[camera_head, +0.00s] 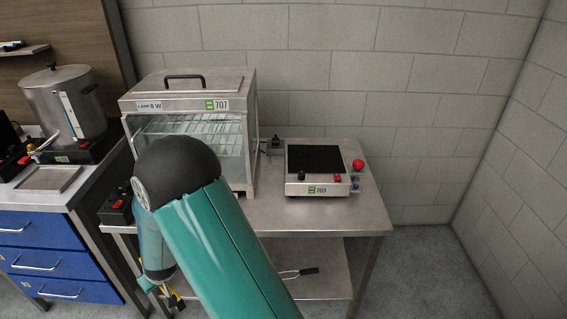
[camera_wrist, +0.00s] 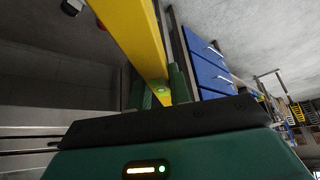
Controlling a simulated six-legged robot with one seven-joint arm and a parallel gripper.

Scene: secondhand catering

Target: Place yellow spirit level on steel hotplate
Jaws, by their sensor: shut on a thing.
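The steel hotplate (camera_head: 317,188) with a black top sits on the right part of the steel table, label 709 on its front. Its black top looks bare. The yellow spirit level (camera_wrist: 138,38) shows in the wrist view as a long yellow bar. My gripper (camera_wrist: 160,92) is shut on it, with green fingers on both sides. In the head view my gripper (camera_head: 170,296) is low at the left, beside the table's front, mostly hidden behind my arm. Only a small yellow bit of the level shows there.
A red button (camera_head: 358,164) is at the hotplate's right. A steel urn (camera_head: 62,100) stands on the counter with blue drawers (camera_head: 40,258). A black-handled tool (camera_head: 300,272) lies on the lower shelf.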

